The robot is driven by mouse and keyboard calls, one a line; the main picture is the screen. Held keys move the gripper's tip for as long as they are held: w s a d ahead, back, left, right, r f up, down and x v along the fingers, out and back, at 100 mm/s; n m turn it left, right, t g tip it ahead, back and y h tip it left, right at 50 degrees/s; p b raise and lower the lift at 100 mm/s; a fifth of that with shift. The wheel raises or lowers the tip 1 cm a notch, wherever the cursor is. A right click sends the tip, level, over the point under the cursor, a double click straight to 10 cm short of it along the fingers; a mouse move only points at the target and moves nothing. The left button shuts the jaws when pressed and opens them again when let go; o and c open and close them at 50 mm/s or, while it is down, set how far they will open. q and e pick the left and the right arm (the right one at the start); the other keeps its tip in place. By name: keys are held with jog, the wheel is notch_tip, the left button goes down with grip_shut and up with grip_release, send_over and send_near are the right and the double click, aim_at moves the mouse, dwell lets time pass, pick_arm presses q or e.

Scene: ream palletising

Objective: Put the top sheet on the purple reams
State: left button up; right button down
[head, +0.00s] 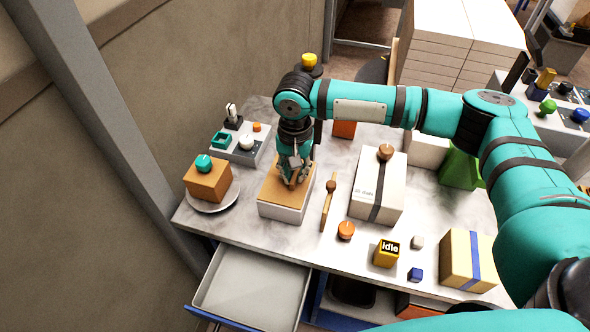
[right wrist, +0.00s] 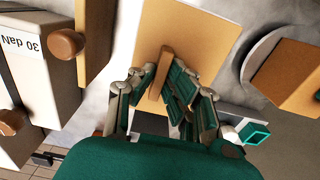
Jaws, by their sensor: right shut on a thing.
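A tan sheet (head: 270,193) lies over a white block (head: 282,212) at the left middle of the table. The sheet fills the centre of the right wrist view (right wrist: 190,25) and has a wooden grip bar (right wrist: 157,82) on it. My right gripper (head: 292,181) points down over the sheet and is shut on this bar; its fingers show in the right wrist view (right wrist: 164,84). I cannot tell whether the sheet touches the block. No clearly purple reams show. My left gripper is not in view.
A white box with a dark band (head: 365,195) and a wooden knob stands to the right, with a wooden stick (head: 327,208) between. A plate (head: 213,203) with an orange-brown block is left. An open drawer (head: 250,290) juts out in front.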

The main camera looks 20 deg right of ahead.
aim_at(295, 174)
jog(key=c, duration=1.4)
grip_release()
jog(key=shift+f, duration=0.1)
jog(key=shift+o, duration=0.2)
notch_tip(295, 174, up, 12)
jog(key=b, duration=0.1)
